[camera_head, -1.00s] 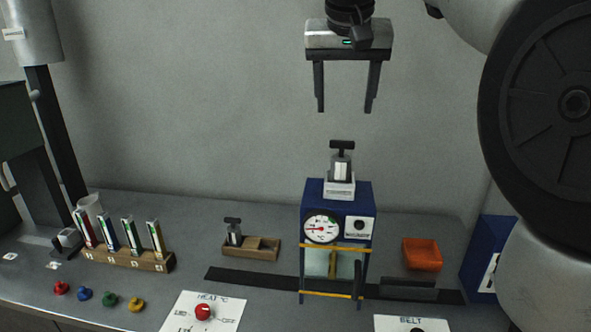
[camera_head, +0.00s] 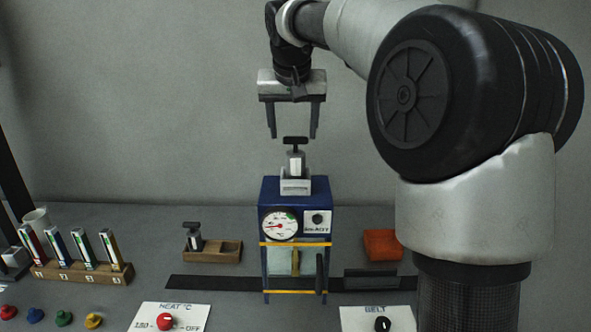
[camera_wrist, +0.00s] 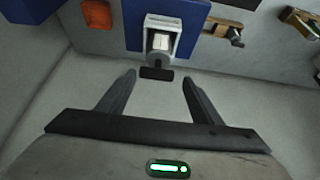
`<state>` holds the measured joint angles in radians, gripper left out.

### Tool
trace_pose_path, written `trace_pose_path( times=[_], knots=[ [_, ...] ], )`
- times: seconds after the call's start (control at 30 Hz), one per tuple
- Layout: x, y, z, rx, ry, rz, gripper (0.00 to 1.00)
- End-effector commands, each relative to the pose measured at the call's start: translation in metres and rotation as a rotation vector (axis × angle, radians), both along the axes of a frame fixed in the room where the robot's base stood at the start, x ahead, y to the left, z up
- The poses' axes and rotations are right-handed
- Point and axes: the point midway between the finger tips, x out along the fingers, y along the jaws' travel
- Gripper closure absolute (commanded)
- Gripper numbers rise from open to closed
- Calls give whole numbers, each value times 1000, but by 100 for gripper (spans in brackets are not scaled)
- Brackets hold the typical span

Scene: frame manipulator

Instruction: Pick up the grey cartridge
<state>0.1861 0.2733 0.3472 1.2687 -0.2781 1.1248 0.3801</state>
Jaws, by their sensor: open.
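A grey cartridge with a black T-shaped handle (camera_head: 295,164) stands upright in a pale socket on top of the blue machine (camera_head: 285,190). It also shows in the wrist view (camera_wrist: 160,43), with its handle toward my gripper. A second, similar cartridge with a black handle (camera_head: 194,239) stands in the left part of a wooden holder (camera_head: 228,251). My gripper (camera_head: 292,136) is open and empty, pointing down just above the first cartridge. In the wrist view (camera_wrist: 159,78), the handle lies close to the gap between the fingertips; I see no grip on it.
The machine has a gauge (camera_head: 280,226) and a glass front over a black belt (camera_head: 215,283). An orange bin (camera_head: 382,245) is at right. A wooden rack (camera_head: 85,272) with several coloured vials stands at left. The space around my gripper is clear.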

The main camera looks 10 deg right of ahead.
Motion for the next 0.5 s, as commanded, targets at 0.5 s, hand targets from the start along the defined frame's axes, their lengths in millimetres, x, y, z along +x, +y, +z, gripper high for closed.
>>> trace_pose_path(
  times=[0.5],
  knots=[
    [18, -10, -47, -1, 2, 0, 40]
  ],
)
